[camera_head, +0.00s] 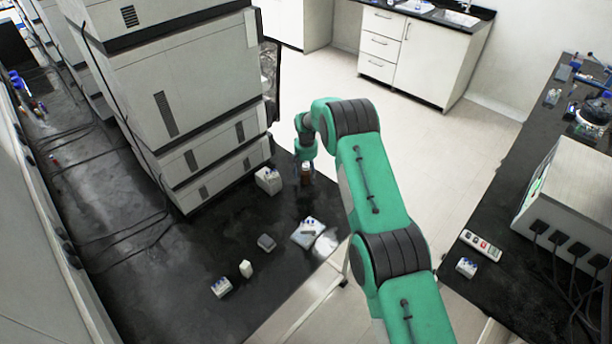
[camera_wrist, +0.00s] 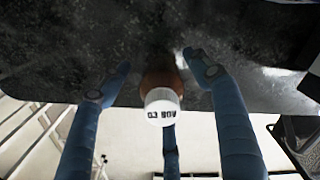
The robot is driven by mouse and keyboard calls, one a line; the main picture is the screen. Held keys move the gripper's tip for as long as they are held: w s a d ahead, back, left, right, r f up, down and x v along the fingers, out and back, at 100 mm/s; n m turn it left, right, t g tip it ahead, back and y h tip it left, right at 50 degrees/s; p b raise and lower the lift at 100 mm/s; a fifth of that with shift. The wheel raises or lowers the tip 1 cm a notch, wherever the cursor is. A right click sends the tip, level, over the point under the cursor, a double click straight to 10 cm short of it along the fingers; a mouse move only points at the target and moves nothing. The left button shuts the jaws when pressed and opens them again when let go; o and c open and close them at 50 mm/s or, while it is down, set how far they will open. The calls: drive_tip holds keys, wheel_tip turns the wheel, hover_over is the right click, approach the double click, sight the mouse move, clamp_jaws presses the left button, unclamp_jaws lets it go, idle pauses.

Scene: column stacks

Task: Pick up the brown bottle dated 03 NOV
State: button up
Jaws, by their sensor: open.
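A brown bottle (camera_head: 306,174) stands on the black bench near its far right edge. In the wrist view the brown bottle (camera_wrist: 163,80) shows a white cap (camera_wrist: 163,105) toward me. In the wrist view my gripper (camera_wrist: 157,72) is open, with a finger on each side of the bottle and clear gaps to both. A third finger shows below the cap. The bottle's base is hidden.
A tall stack of white instruments (camera_head: 190,100) stands left of my gripper. A white box (camera_head: 268,180) is close to the bottle's left. Several small items, including a white tray (camera_head: 307,233), lie nearer on the bench. The bench edge is close on the right.

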sight(306, 165)
idle(0.5)
drive_tip(key=c, duration=1.4)
drive_tip(key=shift+r, duration=0.15)
drive_tip(key=shift+r, duration=1.6)
drive_tip(key=s+d, duration=0.1)
drive_tip(key=s, duration=0.4)
drive_tip(key=s+d+r, duration=0.1)
drive_tip(key=s, duration=0.4)
drive_tip(key=s+d, duration=0.1)
drive_tip(key=s, duration=0.4)
drive_tip(key=shift+s+r, duration=0.3)
drive_tip(key=shift+s, duration=0.05)
